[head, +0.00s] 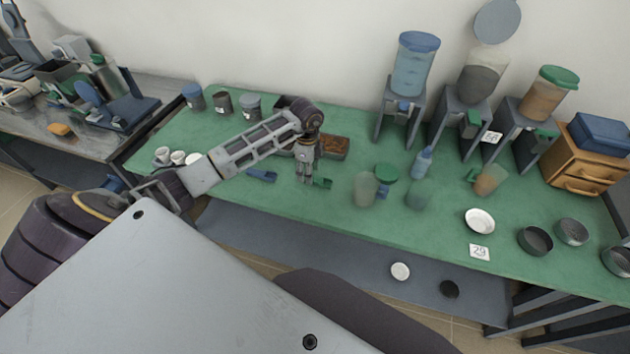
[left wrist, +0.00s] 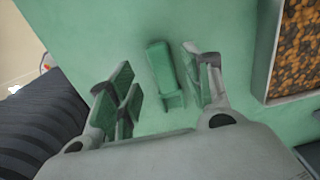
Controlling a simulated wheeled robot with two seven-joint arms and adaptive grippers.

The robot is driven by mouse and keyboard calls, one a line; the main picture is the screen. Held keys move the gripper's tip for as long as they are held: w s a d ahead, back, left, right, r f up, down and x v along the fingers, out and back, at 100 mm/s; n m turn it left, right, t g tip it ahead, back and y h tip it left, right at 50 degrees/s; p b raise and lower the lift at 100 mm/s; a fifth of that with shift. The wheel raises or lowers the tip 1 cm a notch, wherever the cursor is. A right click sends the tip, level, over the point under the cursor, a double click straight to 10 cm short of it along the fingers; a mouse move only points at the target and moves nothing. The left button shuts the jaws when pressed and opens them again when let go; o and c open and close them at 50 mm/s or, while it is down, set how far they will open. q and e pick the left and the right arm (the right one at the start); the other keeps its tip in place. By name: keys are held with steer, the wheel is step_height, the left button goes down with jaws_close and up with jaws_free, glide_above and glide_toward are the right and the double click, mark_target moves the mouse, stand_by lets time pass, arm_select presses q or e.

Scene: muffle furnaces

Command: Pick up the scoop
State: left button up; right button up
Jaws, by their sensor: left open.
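A small green scoop (head: 322,183) lies on the green bench top (head: 230,128), and a blue scoop (head: 262,175) lies to its left. My left gripper (head: 306,180) points down just left of the green scoop in the head view. In the left wrist view the gripper (left wrist: 158,92) is open and empty. The green scoop (left wrist: 163,72) shows between its two fingers, nearer the right one. I cannot tell how high the fingertips are above the bench. My right gripper is not in view.
A tray of brown pellets (left wrist: 297,48) stands close beside the gripper. Cloudy containers (head: 366,188), a blue bottle (head: 422,163) and hopper stands (head: 400,108) are to the right. Lidded jars (head: 250,106) stand at the back left. The bench's front edge is close.

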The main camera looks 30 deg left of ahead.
arm_select(q)
step_height(320, 180, down, 3)
steer(key=shift+r, duration=0.15)
steer(key=shift+f, duration=0.2)
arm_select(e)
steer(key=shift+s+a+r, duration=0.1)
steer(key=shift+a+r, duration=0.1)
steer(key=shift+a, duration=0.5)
arm_select(q)
steer(key=shift+w, duration=0.1)
steer(key=shift+c, duration=0.3)
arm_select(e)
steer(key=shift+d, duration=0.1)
arm_select(q)
steer(key=c, duration=0.9)
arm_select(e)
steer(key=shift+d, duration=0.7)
